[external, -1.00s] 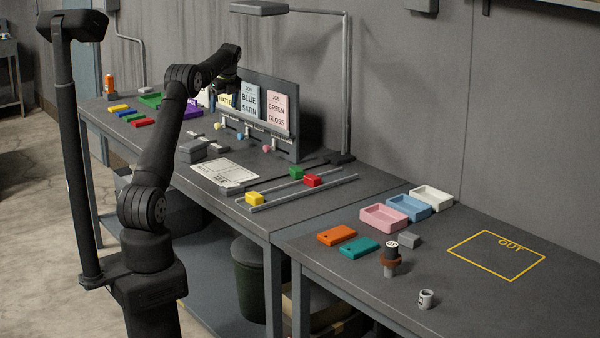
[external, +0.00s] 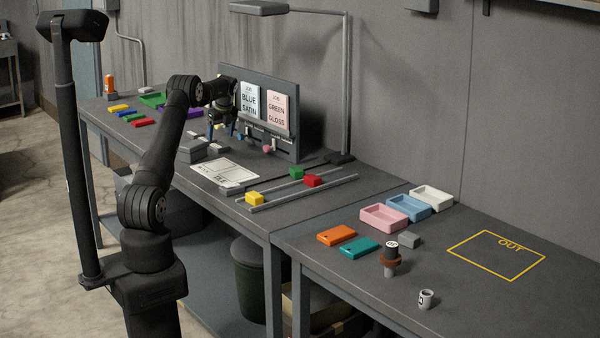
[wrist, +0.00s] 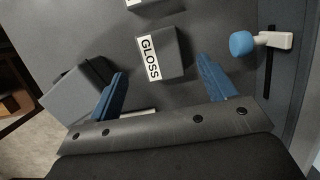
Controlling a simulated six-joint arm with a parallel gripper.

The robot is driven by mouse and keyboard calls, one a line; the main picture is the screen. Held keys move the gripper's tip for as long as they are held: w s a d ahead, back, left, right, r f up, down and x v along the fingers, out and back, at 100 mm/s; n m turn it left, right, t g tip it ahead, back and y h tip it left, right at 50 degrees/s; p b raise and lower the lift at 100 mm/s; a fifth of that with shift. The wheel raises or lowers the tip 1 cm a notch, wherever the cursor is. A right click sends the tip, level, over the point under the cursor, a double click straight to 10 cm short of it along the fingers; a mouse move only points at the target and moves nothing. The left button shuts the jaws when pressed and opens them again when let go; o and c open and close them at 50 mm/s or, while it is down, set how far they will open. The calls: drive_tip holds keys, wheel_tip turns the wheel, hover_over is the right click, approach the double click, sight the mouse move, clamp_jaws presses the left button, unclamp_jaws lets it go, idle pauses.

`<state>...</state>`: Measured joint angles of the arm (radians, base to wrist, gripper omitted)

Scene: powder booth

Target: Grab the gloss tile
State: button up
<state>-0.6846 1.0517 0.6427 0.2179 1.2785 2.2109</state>
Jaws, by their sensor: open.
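The gloss tile (wrist: 169,52) is a grey block with a white label reading GLOSS, seen in the wrist view just ahead of and between my fingertips. My gripper (wrist: 160,72) is open, with blue fingers spread to either side and nothing between them. In the external view my gripper (external: 223,132) points down over the far bench in front of the job card board. I cannot make out the gloss tile there; the gripper seems to cover that spot.
A grey box (wrist: 78,98) stands close by my left finger. A blue knob on a white lever (wrist: 243,44) is near my right finger. Another labelled piece (wrist: 135,2) is cut off at the top. The job card board (external: 287,88) rises behind my gripper.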

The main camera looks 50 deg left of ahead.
sight(219, 145)
drive_tip(key=x, duration=0.4)
drive_tip(key=shift+f, duration=0.25)
drive_tip(key=c, duration=1.1)
drive_tip(key=shift+r, duration=0.15)
